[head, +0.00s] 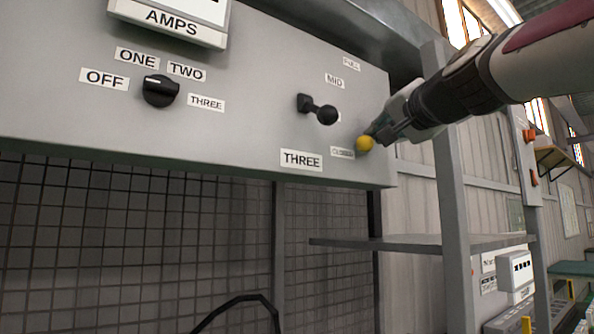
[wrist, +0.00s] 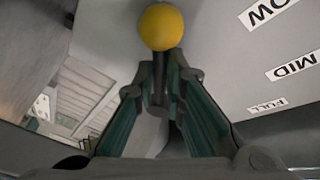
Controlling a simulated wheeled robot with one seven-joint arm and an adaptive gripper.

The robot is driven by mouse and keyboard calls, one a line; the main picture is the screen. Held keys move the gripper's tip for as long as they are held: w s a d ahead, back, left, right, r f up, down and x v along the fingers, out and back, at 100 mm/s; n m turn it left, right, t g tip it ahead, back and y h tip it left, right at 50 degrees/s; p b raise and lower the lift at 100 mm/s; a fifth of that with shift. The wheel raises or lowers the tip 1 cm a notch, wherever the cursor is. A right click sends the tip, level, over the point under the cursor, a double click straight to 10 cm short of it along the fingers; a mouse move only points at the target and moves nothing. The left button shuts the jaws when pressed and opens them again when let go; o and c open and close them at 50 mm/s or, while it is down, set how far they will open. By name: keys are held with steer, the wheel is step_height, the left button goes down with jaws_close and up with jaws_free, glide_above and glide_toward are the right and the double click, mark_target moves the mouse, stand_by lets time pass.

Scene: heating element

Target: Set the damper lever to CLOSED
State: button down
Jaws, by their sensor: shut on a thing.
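A yellow ball knob (head: 364,143) is at the lower right of the grey panel, just right of a small label (head: 342,153) that seems to read CLOSED. My gripper (head: 374,133) reaches in from the right with its fingertips at the knob. In the wrist view the yellow knob (wrist: 161,27) is at the tips of my closed-in fingers (wrist: 160,64), and my gripper is shut on it. MID (head: 334,81) and FULL (head: 351,63) labels are higher on the panel.
A black handle (head: 320,112) sticks out of the panel left of the knob. A black rotary switch (head: 160,91) is farther left, below the AMPS meter (head: 170,22). A grey post (head: 452,180) and shelf (head: 420,242) stand right of and below my gripper.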

steer(key=shift+d+f, duration=0.1)
steer(key=c, duration=1.6)
jaws_free()
steer(key=shift+w, duration=0.1)
steer(key=shift+c, duration=0.2)
steer(key=s+d, duration=0.1)
steer(key=s, duration=1.1)
steer(key=shift+d+f, duration=0.15)
steer(key=shift+f, duration=0.25)
